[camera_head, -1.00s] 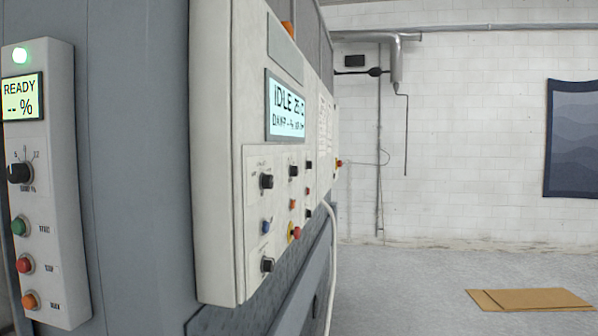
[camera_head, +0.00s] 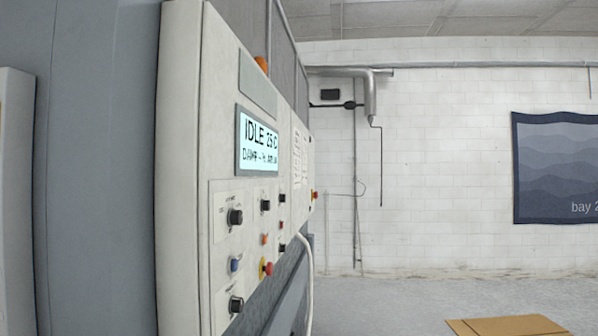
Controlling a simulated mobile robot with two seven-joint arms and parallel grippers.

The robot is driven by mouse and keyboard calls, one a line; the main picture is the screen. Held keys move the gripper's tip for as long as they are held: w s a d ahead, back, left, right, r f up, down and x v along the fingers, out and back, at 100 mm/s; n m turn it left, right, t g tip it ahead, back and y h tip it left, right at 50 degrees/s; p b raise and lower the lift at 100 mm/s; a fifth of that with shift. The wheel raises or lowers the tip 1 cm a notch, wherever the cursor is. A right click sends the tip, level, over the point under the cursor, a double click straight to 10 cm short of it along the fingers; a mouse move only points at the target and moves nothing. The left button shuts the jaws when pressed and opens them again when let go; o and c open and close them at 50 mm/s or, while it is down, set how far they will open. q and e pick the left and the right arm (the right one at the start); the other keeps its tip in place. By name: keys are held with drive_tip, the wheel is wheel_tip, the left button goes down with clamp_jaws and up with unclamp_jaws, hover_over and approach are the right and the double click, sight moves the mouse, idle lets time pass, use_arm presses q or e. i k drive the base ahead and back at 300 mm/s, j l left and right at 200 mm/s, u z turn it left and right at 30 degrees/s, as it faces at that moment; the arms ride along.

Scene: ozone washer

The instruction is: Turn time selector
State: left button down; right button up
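The washer's white control panel (camera_head: 180,200) stands at the left centre, seen at a steep angle. Its display (camera_head: 257,143) reads "IDLE" with a temperature and a second line. Below it are black rotary knobs: an upper left knob (camera_head: 234,217), an upper middle knob (camera_head: 265,205) and a lower knob (camera_head: 236,304). Their labels are too small to read, so I cannot tell which is the time selector. Neither of my grippers is in view.
A second pale control box (camera_head: 15,200) is cut off at the left edge. A white hose (camera_head: 309,270) hangs beside the panel. Flat cardboard (camera_head: 508,326) lies on the floor at the lower right. The grey floor (camera_head: 400,300) right of the machine is mostly clear.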

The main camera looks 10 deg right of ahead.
sight(265, 204)
drive_tip(key=i+l+u, duration=0.15)
drive_tip(key=i+l, duration=0.15)
drive_tip(key=l, duration=0.35)
drive_tip(key=i+l+u, duration=0.15)
drive_tip(key=l, duration=0.5)
drive_tip(key=i+l+u, duration=0.1)
drive_tip(key=i+l, duration=0.2)
drive_tip(key=l, duration=0.4)
drive_tip(key=i+l+u, duration=0.15)
drive_tip(key=l, duration=0.55)
drive_tip(key=i+l+u, duration=0.15)
drive_tip(key=l, duration=0.55)
drive_tip(key=i+l+u, duration=0.15)
drive_tip(key=l, duration=0.6)
drive_tip(key=l+u, duration=0.15)
drive_tip(key=l, duration=0.6)
